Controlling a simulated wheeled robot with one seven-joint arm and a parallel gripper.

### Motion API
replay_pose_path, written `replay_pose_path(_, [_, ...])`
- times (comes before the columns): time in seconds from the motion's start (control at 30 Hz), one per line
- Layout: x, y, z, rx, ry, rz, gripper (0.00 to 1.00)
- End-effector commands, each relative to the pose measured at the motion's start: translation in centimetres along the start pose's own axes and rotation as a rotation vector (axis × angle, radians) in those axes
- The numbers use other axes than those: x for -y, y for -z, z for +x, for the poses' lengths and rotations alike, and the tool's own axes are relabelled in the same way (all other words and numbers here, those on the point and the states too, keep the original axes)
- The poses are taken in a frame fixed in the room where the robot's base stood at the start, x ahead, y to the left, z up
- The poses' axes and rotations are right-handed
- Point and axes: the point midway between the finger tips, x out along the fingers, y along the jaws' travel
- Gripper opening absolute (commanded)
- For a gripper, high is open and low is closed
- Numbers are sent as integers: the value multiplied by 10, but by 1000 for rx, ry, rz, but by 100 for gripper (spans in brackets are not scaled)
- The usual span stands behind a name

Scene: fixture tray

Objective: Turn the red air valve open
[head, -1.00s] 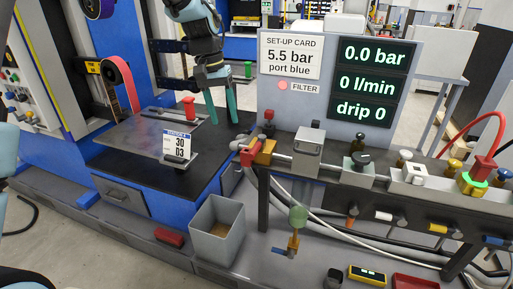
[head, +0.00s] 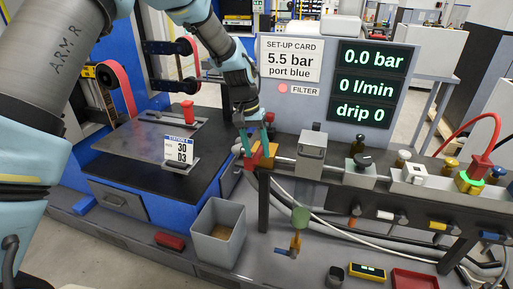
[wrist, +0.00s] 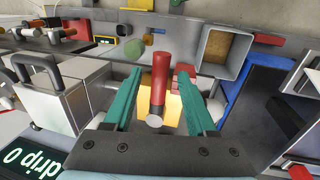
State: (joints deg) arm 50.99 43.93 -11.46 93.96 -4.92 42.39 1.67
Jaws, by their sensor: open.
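The red air valve handle (wrist: 160,80) stands out from an orange-yellow block (wrist: 146,101) in the wrist view. In the head view the valve (head: 252,162) sits at the left end of the pipe row, partly hidden by my fingers. My gripper (head: 258,148) is over it, with its teal fingers pointing down. In the wrist view my gripper (wrist: 160,92) is open, one finger on each side of the red handle. Gaps show between handle and fingers, so I see no grip. The display (head: 369,84) reads 0.0 bar, 0 l/min, drip 0.
A set-up card (head: 290,59) reads 5.5 bar, port blue. A grey square box (head: 312,147) stands right of the valve on the pipe row. A grey bin (head: 218,232) is below left. A black-topped bench with a small 30/D3 sign (head: 179,150) lies left.

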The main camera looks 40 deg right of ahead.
Motion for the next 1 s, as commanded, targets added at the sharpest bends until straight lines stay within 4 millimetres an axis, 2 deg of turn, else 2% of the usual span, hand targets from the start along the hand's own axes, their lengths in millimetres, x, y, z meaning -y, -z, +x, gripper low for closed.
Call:
replay_pose_path(0.27, [0,0,2,0,0,0,57])
replay_pose_path(0.77, [0,0,2,0,0,0,2])
replay_pose_path(1.0, [0,0,2,0,0,0,0])
